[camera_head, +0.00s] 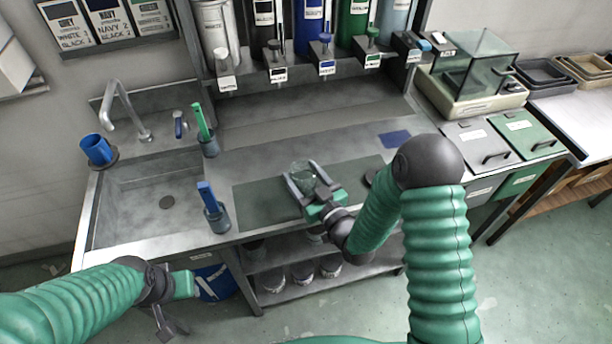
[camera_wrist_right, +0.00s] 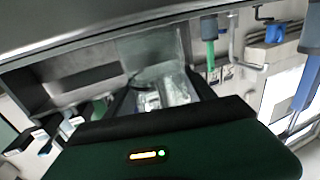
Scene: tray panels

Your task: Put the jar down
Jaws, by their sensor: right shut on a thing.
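A clear glass jar (camera_head: 303,176) is between the fingers of my right gripper (camera_head: 302,182), over the dark green mat (camera_head: 262,200) on the steel counter. I cannot tell whether its base touches the mat. In the right wrist view the jar (camera_wrist_right: 172,90) shows as a clear, shiny shape beyond the gripper body, its lower part hidden. My right gripper is shut on the jar. My left gripper (camera_head: 180,308) is low at the left, in front of the counter, away from the jar; its fingers are partly seen and their opening is unclear.
Holders with a green-handled tool (camera_head: 202,122) and a blue-handled tool (camera_head: 208,198) stand right of the sink. Dispensers line the back.

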